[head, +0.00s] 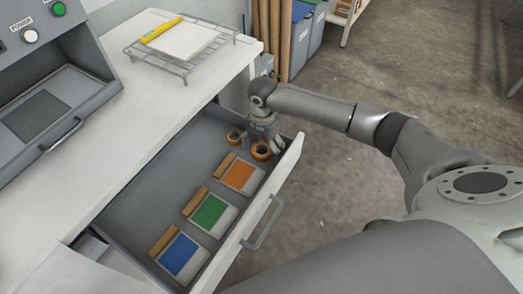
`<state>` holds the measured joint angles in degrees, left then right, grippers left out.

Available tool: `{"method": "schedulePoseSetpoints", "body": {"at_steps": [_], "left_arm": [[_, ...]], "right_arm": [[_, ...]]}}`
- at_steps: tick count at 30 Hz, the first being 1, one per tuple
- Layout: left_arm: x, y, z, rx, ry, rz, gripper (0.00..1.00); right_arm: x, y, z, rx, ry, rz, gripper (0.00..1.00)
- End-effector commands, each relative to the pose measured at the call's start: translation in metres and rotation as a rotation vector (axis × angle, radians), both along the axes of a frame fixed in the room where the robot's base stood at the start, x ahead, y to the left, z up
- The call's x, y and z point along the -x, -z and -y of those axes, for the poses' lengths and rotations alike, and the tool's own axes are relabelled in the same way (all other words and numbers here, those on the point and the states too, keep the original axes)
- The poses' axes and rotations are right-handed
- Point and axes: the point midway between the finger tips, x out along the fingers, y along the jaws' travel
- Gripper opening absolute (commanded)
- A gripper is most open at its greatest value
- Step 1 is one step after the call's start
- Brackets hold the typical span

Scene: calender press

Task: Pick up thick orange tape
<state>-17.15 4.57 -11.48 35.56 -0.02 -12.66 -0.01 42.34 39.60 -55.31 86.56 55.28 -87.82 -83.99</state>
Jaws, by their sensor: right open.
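Two orange tape rolls lie at the far end of an open grey drawer (150,196). The nearer roll (261,152) looks larger and thicker. The other roll (235,137) lies a little to its left and looks smaller. My right gripper (270,148) points down into the drawer, with its fingers open right at the nearer roll and partly in front of it. I cannot tell whether the fingers touch it. My left gripper is not in view.
Orange (239,175), green (210,213) and blue (179,254) packs lie in the drawer. Its front wall with a handle (263,224) stands on the right. A wire rack (181,50) sits on the white table (125,120) beside the grey press (50,85).

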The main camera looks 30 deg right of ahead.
Motion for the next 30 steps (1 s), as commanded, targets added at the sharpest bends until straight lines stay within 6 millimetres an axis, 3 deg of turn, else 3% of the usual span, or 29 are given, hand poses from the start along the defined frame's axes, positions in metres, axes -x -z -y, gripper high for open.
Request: {"method": "schedulePoseSetpoints", "body": {"at_steps": [2, 13, 23, 30], "left_arm": [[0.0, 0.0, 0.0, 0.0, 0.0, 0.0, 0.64], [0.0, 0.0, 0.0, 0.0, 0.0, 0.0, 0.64], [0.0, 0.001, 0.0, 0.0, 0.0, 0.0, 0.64], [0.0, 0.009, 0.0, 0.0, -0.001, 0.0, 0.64]], "right_arm": [[0.0, 0.0, 0.0, 0.0, 0.0, 0.0, 0.78], [0.0, -0.001, 0.0, 0.0, 0.0, 0.0, 0.32], [-0.001, -0.004, 0.0, 0.0, -0.001, 0.001, 0.32], [-0.002, -0.032, 0.0, -0.001, 0.0, 0.004, 0.32]]}}
